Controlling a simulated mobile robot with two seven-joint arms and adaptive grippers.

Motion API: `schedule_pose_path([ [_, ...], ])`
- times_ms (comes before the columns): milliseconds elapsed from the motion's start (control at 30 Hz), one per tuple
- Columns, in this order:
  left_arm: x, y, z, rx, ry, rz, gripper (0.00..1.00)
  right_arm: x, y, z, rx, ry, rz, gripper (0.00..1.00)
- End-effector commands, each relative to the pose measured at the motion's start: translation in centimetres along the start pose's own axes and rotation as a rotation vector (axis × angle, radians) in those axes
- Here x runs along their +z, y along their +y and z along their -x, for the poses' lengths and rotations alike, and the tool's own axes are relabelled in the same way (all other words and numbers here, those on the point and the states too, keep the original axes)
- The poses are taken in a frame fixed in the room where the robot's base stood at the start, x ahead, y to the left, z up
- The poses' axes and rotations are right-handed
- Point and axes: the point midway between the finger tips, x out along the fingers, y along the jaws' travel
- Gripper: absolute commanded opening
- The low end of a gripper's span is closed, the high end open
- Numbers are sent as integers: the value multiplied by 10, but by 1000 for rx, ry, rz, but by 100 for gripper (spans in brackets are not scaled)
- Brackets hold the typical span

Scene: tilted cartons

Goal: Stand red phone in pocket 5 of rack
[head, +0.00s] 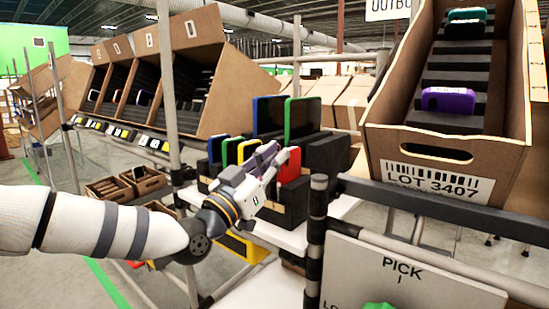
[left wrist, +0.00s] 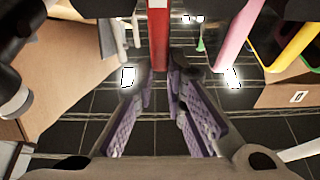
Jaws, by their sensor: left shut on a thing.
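The red phone (head: 290,166) stands roughly upright at the right of the black rack's front row, and its red edge shows in the left wrist view (left wrist: 158,35). My left gripper (head: 278,160) is shut on it, with purple-padded fingers on either side of its near end (left wrist: 160,85). The black rack (head: 288,208) sits on a white table. I cannot tell whether the phone's lower edge is inside a pocket, and no pocket numbers are readable. My right gripper is not in view.
Other phones stand in the rack: a tall blue one (head: 268,115), a tall green one (head: 301,118), a yellow one (head: 246,149) and more. A tilted carton (head: 440,152) holding a purple phone (head: 448,100) is at right. A dark post (head: 316,240) stands in front.

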Motion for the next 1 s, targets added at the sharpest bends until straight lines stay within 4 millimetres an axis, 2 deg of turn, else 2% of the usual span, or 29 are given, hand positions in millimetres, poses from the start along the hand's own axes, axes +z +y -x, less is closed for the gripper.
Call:
schedule_pose_path([
  [233, 0, 0, 0, 0, 0, 0, 0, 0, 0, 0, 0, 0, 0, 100],
  [267, 0, 0, 0, 0, 0, 1, 16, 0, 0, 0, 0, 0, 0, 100],
  [300, 0, 0, 0, 0, 0, 1, 26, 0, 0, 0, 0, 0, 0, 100],
  [367, 0, 0, 0, 0, 0, 1, 35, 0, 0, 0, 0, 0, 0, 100],
  [667, 1, 0, 3, 0, -3, 1, 35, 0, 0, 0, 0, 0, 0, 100],
  [767, 1, -1, 18, 0, -3, 1, 35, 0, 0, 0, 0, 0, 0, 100],
  [1000, 0, -1, 83, -2, -2, 2, 35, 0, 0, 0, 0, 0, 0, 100],
])
